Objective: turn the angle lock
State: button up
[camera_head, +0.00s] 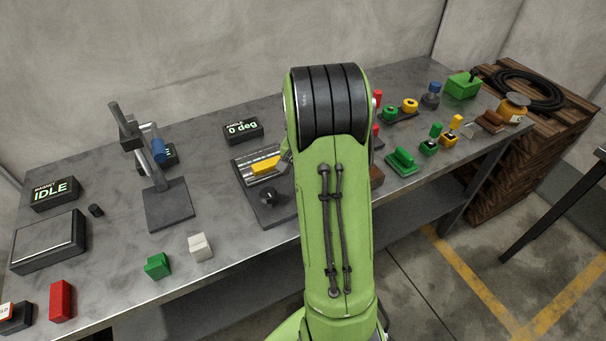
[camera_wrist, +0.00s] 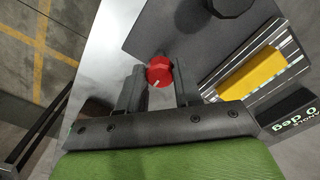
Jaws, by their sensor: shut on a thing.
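The angle lock appears as a red round knob (camera_wrist: 160,70) with a white mark, on the edge of a dark plate (camera_wrist: 165,30) in the wrist view. My gripper (camera_wrist: 159,77) has one finger on each side of the knob and is shut on it. A yellow block (camera_wrist: 250,83) lies on a striped rail beside it; this block also shows in the head view (camera_head: 265,165). The angle display (camera_head: 242,130) reads 0 deg. In the head view my arm hides the red knob and my gripper.
A black knob (camera_head: 268,197) stands on the same plate. To the left are a stand (camera_head: 168,204), a green block (camera_head: 157,265) and a white block (camera_head: 200,247). To the right are green, yellow and red pieces. A wooden crate (camera_head: 510,165) stands beyond the table.

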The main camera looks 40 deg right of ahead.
dwell(0.3)
jog(key=o, duration=1)
jog(key=shift+o, duration=0.2)
jog(key=shift+r, duration=0.1)
notch_tip(320, 180, up, 16)
jog(key=p, duration=0.4)
jog(key=shift+f, duration=0.2)
jog(key=shift+a, duration=0.1)
